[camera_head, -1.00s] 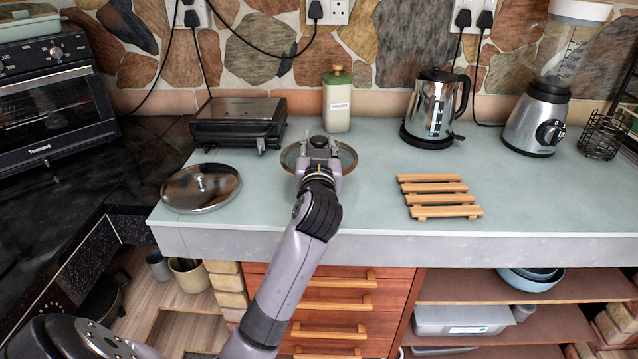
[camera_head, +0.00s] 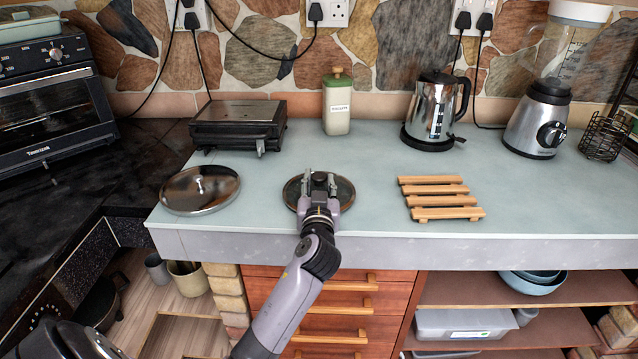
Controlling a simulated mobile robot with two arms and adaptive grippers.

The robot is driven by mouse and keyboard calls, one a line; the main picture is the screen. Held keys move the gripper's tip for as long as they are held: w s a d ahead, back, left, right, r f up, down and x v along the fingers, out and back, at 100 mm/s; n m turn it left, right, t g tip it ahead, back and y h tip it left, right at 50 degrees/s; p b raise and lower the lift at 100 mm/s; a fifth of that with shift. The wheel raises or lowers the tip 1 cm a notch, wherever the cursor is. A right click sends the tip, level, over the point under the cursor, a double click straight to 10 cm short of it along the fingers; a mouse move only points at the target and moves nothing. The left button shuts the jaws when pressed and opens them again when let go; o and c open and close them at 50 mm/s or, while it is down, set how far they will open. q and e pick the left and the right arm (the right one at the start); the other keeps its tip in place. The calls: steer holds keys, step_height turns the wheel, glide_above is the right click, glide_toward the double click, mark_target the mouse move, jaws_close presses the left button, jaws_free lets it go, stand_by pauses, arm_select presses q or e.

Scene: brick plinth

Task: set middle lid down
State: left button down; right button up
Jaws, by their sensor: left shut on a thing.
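The middle lid (camera_head: 292,193) is a round dark lid with a thin rim, near the front of the pale counter (camera_head: 380,218), between the steel lid and the wooden rack. My left gripper (camera_head: 319,182) reaches over it from the front and is shut on its knob, which the fingers partly hide. The lid looks level and at or very close to the counter top; I cannot tell if it touches. My right gripper is not in view.
A steel lid (camera_head: 190,193) lies to the left, a slatted wooden rack (camera_head: 437,189) to the right. Behind stand a grill (camera_head: 238,115), a canister (camera_head: 337,106), a kettle (camera_head: 432,108) and a blender (camera_head: 537,125). Bare counter lies between the lid and the rack.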

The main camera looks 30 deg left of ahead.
arm_select(q)
steer(key=c, duration=1.1)
jaws_free()
steer(key=shift+f, duration=0.1)
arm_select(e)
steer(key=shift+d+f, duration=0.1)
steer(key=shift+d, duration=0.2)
arm_select(q)
steer(key=shift+d+r, duration=0.1)
steer(key=shift+r, duration=0.1)
steer(key=shift+b+v, duration=0.55)
steer(key=shift+v, duration=5.45)
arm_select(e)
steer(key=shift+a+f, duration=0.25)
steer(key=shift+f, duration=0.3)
arm_select(q)
steer(key=shift+f, duration=0.25)
